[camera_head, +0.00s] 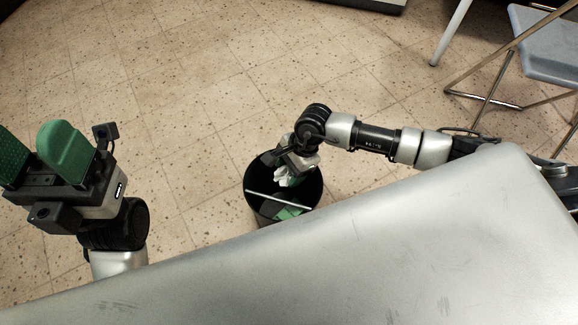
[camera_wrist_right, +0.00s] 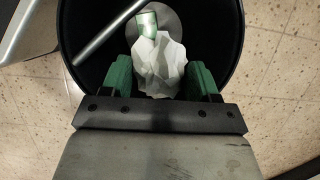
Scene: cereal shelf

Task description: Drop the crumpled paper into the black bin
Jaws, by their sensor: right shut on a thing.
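The white crumpled paper (camera_head: 284,179) is between the fingers of my right gripper (camera_head: 291,168), which is shut on it. In the right wrist view the paper (camera_wrist_right: 158,66) sits between two green fingers. The round black bin (camera_head: 254,195) stands on the floor beyond the grey surface's edge. The paper is over the bin's opening in both views; its exact height against the rim is hard to tell. The bin's dark inside wall (camera_wrist_right: 215,30) surrounds the paper in the wrist view. My left gripper (camera_head: 36,158) is open and empty at the left.
A pale bar (camera_head: 278,199) crosses the bin's opening, and a green piece (camera_head: 289,213) shows inside. A grey metal surface (camera_head: 400,245) fills the lower right. A folding chair (camera_head: 548,60) stands at the upper right. The tiled floor (camera_head: 170,90) left of the bin is clear.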

